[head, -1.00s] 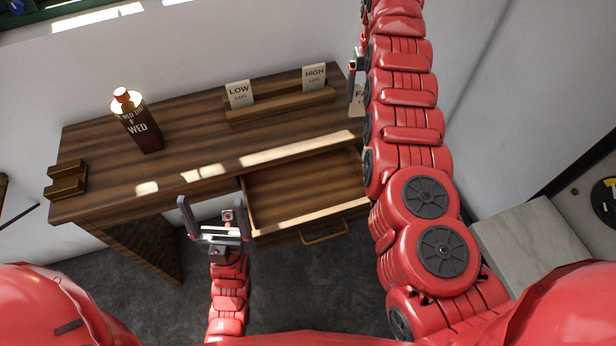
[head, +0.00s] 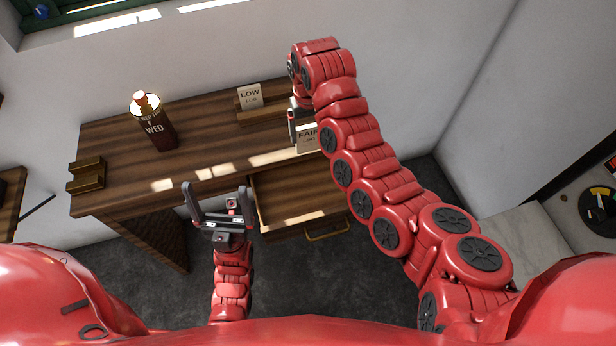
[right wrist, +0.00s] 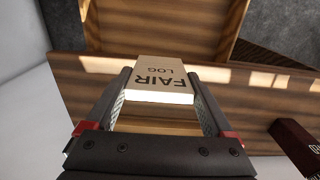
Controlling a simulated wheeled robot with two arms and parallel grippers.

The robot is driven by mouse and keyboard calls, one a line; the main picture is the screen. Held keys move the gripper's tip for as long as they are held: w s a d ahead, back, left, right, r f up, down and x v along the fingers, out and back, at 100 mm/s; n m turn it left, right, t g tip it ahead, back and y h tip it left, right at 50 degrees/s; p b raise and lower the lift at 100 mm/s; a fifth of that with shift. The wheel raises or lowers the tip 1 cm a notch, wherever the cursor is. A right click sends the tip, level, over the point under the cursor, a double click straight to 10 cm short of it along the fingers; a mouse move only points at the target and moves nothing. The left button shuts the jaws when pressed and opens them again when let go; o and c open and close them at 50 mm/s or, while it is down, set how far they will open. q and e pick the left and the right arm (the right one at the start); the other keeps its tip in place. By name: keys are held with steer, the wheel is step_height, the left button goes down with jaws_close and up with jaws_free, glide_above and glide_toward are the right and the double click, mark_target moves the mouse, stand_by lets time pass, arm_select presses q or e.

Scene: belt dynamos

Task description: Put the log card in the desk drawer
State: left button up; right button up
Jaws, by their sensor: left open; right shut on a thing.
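The log card (head: 307,139) is cream and reads FAIR LOG. My right gripper (right wrist: 160,95) is shut on it, and the card shows between the fingers in the right wrist view (right wrist: 160,78). In the head view my right gripper (head: 299,124) is partly hidden by my arm and holds the card over the desk, near the drawer's back edge. The desk drawer (head: 297,194) is pulled open and looks empty; my right arm covers its right part. My left gripper (head: 217,208) is open and empty, left of the drawer front.
A LOW log card (head: 250,95) stands in a wooden holder (head: 262,113) at the back of the desk (head: 212,151). A small wooden stand (head: 87,175) is at the desk's left end.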

mark_target(308, 151)
step_height(308, 151, down, 8)
steer(key=b, duration=0.3)
steer(key=shift+a, duration=0.1)
steer(key=shift+s+f+p, duration=0.1)
steer(key=shift+f+p, duration=0.85)
steer(key=shift+f, duration=4)
steer(key=shift+f, duration=0.1)
steer(key=shift+f, duration=0.15)
steer(key=o, duration=1.1)
steer(key=shift+r, duration=0.2)
